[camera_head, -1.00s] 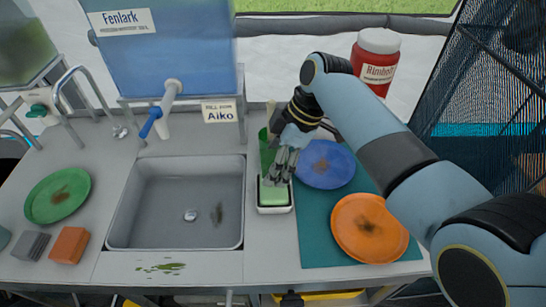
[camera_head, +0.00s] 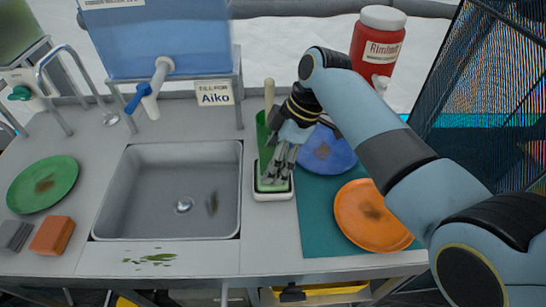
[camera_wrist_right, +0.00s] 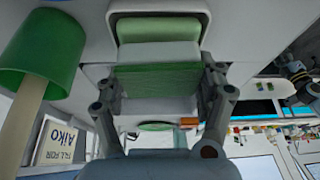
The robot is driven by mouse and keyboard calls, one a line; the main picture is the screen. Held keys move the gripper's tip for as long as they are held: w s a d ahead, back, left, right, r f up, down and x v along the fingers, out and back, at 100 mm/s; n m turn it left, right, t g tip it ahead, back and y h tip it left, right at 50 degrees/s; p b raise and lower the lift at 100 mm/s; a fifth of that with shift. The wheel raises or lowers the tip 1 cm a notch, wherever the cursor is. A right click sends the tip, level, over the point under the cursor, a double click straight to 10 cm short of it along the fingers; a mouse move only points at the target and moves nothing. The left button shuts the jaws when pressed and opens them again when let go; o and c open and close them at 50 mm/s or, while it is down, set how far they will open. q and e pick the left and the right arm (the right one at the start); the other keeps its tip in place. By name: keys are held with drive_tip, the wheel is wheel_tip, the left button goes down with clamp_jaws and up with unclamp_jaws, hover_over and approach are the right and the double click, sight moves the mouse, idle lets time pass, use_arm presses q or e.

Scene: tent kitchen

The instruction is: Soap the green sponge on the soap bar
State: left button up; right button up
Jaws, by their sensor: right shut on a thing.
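My right gripper (camera_head: 272,180) is over the white soap dish (camera_head: 273,195) to the right of the sink. It is shut on the green sponge, which shows between its fingers in the right wrist view (camera_wrist_right: 155,80). The fingers hide most of the sponge in the head view. A pale green soap bar (camera_wrist_right: 158,28) lies in the dish just beyond the sponge in the wrist view. The sponge is at the dish; I cannot tell whether it touches the soap. My left gripper is not in view.
A green cup (camera_head: 262,130) with a wooden handle in it stands close behind the dish. A blue plate (camera_head: 327,152) and an orange plate (camera_head: 372,216) lie right of it on a teal mat (camera_head: 318,232). The sink (camera_head: 175,190) holds only stains. A green plate (camera_head: 43,184) lies at left.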

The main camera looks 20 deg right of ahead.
sight(264, 160)
drive_tip(key=shift+f, duration=0.25)
idle(0.4)
drive_tip(key=shift+f+b, duration=0.6)
drive_tip(key=shift+f, duration=0.2)
idle(0.5)
drive_tip(key=shift+s+p, duration=0.1)
drive_tip(key=shift+p, duration=0.2)
idle(1.2)
wheel_tip(264, 160, up, 7)
drive_tip(key=p, duration=0.7)
drive_tip(key=shift+r+p, duration=0.1)
drive_tip(key=shift+p, duration=0.3)
